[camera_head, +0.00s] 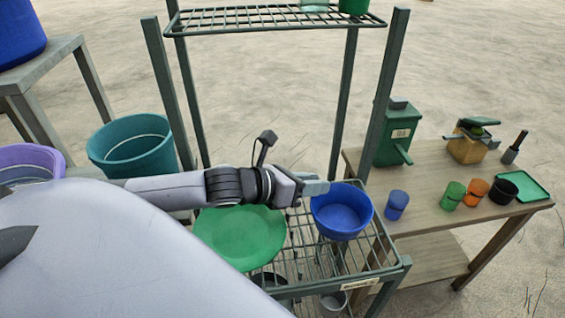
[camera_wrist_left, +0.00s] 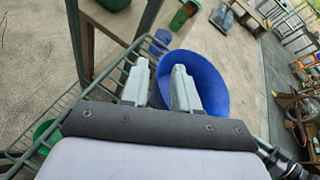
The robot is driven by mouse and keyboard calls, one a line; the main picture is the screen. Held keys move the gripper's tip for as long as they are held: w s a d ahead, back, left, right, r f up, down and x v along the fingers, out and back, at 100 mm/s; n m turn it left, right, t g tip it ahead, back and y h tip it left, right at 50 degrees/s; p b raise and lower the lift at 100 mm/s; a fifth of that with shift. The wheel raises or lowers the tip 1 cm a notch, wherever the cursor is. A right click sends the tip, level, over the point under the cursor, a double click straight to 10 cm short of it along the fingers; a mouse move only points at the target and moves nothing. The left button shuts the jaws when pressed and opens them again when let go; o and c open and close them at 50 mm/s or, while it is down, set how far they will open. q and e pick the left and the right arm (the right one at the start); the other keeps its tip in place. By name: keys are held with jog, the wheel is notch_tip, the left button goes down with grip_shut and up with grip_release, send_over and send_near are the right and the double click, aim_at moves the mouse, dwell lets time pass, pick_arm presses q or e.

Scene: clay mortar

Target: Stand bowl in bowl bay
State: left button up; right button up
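A blue bowl (camera_head: 342,217) is at the right end of the rack's lower wire shelf (camera_head: 300,262), its open side facing up towards the head camera. My left gripper (camera_head: 318,188) is at the bowl's upper left rim. In the left wrist view, the two pale fingers (camera_wrist_left: 160,88) are apart with a clear gap. The right finger overlaps the blue bowl (camera_wrist_left: 213,82) and the left finger is just outside its rim. I cannot tell whether either finger touches the bowl. The bowl's underside and its contact with the shelf are hidden. My right gripper is not in view.
A green plate (camera_head: 240,238) lies left of the bowl, under my left arm. Rack posts (camera_head: 382,95) rise behind. A wooden table (camera_head: 425,212) at right carries several cups and a green box (camera_head: 398,135). A teal bucket (camera_head: 133,150) stands at left.

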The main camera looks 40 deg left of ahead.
pick_arm(q)
jog(key=v, duration=0.5)
jog(key=shift+s+d, duration=0.1)
jog(key=shift+s, duration=0.05)
jog(key=shift+p+v, duration=0.45)
jog(key=shift+v, duration=1.05)
jog(key=shift+p+v, duration=0.85)
jog(key=shift+v, duration=0.5)
jog(key=shift+r, duration=0.1)
